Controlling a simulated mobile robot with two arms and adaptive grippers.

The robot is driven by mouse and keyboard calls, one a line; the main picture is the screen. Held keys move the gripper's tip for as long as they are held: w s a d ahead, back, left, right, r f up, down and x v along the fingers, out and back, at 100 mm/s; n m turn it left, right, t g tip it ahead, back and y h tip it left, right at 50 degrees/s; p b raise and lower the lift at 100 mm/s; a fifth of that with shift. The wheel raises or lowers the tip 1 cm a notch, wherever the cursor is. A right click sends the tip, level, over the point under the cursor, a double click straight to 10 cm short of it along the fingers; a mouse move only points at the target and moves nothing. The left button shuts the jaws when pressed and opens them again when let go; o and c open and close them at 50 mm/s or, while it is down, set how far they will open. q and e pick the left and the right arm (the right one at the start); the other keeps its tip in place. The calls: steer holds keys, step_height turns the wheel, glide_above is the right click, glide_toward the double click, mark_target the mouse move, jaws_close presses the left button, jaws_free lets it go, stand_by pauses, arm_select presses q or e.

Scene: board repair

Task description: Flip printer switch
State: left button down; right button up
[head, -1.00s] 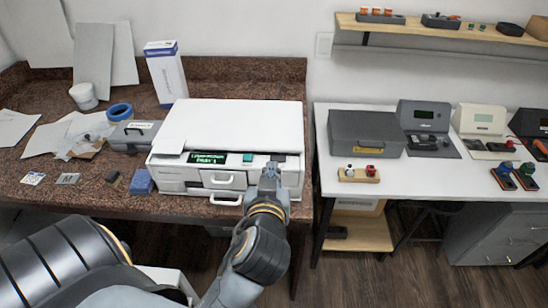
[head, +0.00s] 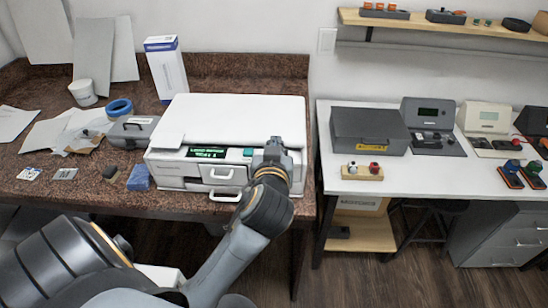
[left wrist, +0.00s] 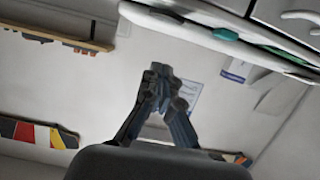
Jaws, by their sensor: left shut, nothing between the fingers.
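The white printer (head: 235,115) stands on the brown speckled counter. Its front panel has a lit green display (head: 207,152) and a teal button (head: 248,152). My left gripper (head: 275,146) is shut and empty at the right part of the front panel, just right of the teal button. It hides the panel behind it, and I cannot tell whether it touches the printer or see a switch there. In the left wrist view the shut fingers (left wrist: 160,74) point up, and the printer's edge with the teal button (left wrist: 225,35) shows at upper right. My right gripper is not in view.
A grey case (head: 132,132), a roll of blue tape (head: 119,107) and papers lie left of the printer. A white and blue box (head: 166,70) stands behind it. To the right, past a gap, a white table (head: 330,180) holds a dark grey box (head: 368,130) and devices.

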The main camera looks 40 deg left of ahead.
arm_select(q)
steer(key=shift+w+a, duration=0.65)
steer(key=shift+w, duration=0.25)
step_height(320, 180, down, 3)
steer(key=shift+w+a+r, duration=0.1)
steer(key=shift+w+a, duration=0.05)
steer(key=shift+f+p, duration=0.3)
steer(key=shift+f, duration=0.55)
